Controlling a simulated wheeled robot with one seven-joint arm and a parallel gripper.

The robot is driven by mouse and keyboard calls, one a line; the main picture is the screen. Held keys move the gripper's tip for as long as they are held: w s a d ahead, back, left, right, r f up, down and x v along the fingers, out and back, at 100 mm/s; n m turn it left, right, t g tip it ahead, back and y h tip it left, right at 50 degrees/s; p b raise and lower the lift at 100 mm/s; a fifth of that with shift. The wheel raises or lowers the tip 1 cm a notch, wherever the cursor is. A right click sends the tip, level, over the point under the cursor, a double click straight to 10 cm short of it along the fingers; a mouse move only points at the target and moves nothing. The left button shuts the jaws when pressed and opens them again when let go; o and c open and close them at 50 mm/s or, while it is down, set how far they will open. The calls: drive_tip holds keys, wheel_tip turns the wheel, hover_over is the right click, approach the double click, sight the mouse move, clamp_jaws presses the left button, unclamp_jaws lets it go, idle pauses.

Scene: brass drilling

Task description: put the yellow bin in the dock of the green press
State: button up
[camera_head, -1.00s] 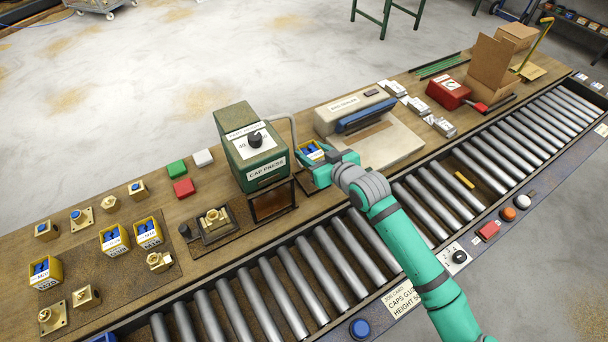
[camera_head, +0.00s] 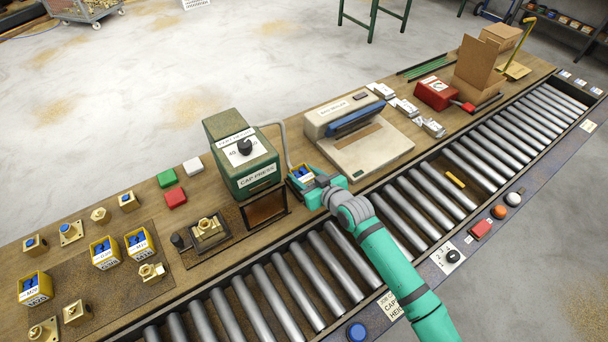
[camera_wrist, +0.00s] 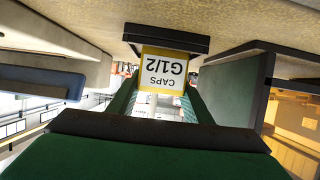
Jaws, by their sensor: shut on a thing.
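The yellow bin (camera_head: 300,173), with blue caps in it, is just right of the green press (camera_head: 244,165), beside the press's right side. My gripper (camera_head: 314,184) is shut on the bin from the front right. In the wrist view the bin (camera_wrist: 163,72) shows its label "CAPS G1/2", upside down, between the green fingers of my gripper (camera_wrist: 160,100). A dark plate (camera_wrist: 165,37) lies against the bin's table side in that view; it may be the dock. Whether the bin rests fully on it cannot be told.
A grey machine with a blue bar (camera_head: 352,130) stands close on the bin's right. A brown-fronted opening (camera_head: 265,208) is under the press. The roller conveyor (camera_head: 330,260) runs along the front. Other yellow bins (camera_head: 104,253) stand on the left mat.

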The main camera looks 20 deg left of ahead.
drive_tip(key=o, duration=1.1)
drive_tip(key=shift+d+f, duration=0.1)
drive_tip(key=shift+d+r, duration=0.2)
drive_tip(key=shift+r, duration=0.05)
drive_tip(key=v, duration=1.1)
drive_tip(key=shift+s+d+r, duration=0.15)
drive_tip(key=shift+s+r, duration=0.05)
drive_tip(key=shift+s, duration=0.05)
